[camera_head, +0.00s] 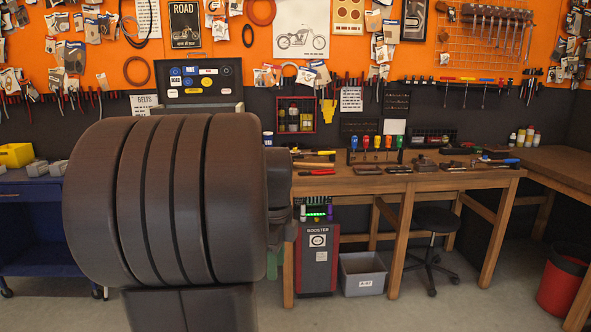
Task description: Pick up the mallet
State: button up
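I cannot single out the mallet for sure. A tool with a yellowish handle (314,165) lies on the left part of the wooden workbench (440,180), and its head is too small to make out. A tool with a blue handle (503,161) lies near the bench's right end. Several hammer-like tools (515,38) hang on the orange wall at the upper right. My gripper cannot be made out in this view.
A large dark shape blocks the left foreground and hides the bench's left part. Screwdrivers (376,142) stand in a holder on the bench. Below are a booster unit (317,260), a grey bin (362,273) and a stool (433,222). A red bin (563,280) stands right. Middle floor is clear.

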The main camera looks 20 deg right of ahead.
aim_at(324, 165)
jog(key=i+l, duration=0.8)
jog(key=i, duration=0.3)
jog(key=i+l+u, duration=0.1)
jog(key=i+l, duration=0.75)
jog(key=i, duration=0.2)
jog(key=i+l+u, duration=0.1)
jog(key=i+l, duration=0.8)
jog(key=i, duration=0.15)
